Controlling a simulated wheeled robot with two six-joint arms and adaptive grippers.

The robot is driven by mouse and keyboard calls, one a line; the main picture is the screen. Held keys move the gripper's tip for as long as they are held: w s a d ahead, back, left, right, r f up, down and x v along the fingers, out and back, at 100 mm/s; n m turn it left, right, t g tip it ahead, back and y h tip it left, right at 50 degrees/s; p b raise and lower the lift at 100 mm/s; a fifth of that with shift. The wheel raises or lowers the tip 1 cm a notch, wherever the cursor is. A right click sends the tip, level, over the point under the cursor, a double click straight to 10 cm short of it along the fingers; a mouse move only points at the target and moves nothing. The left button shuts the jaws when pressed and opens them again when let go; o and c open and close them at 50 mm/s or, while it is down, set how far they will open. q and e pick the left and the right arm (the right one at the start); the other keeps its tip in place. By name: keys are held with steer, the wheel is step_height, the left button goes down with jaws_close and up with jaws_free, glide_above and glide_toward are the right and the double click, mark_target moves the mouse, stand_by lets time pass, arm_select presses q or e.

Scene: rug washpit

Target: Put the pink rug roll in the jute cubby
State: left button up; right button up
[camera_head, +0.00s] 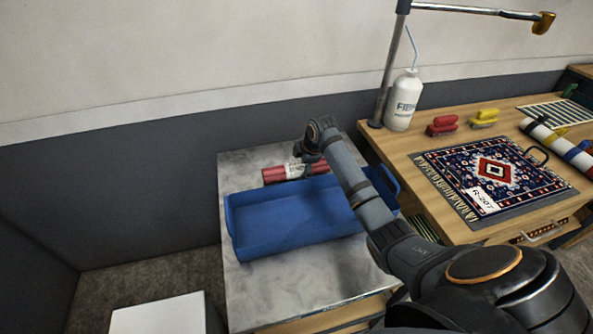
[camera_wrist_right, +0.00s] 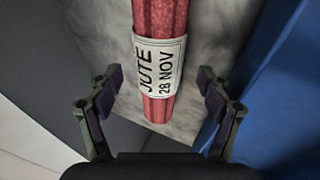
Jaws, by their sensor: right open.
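The pink rug roll (camera_head: 285,173) lies on the grey table top behind the blue tray in the head view. Its white label reads JUTE, 28 NOV in the right wrist view, where the roll (camera_wrist_right: 160,60) runs between the finger lines. My right gripper (camera_head: 310,148) is above the right part of the roll. In the wrist view my right gripper (camera_wrist_right: 161,92) is open, one finger on each side of the roll, with visible gaps and no contact. The jute cubby cannot be made out in either view. My left gripper is not in view.
A blue tray (camera_head: 241,222) stands close in front of the roll. To the right, a wooden desk (camera_head: 419,143) holds a patterned rug (camera_head: 455,163), a bottle (camera_head: 403,103), red (camera_head: 442,126) and yellow (camera_head: 484,118) brushes and a lamp post. A dark wall runs behind.

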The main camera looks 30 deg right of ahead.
mark_target(298, 167)
steer(key=x, duration=0.3)
steer(key=shift+w, duration=0.1)
steer(key=shift+c, duration=1.1)
steer(key=c, duration=1.4)
steer(key=shift+o, duration=0.2)
steer(key=shift+r, duration=0.6)
steer(key=s+a+r+b, duration=0.1)
steer(key=s+a+r, duration=0.5)
steer(key=s+r, duration=0.6)
steer(key=shift+s+a+b, duration=0.25)
steer(key=shift+a+b, duration=0.05)
steer(key=shift+b, duration=0.05)
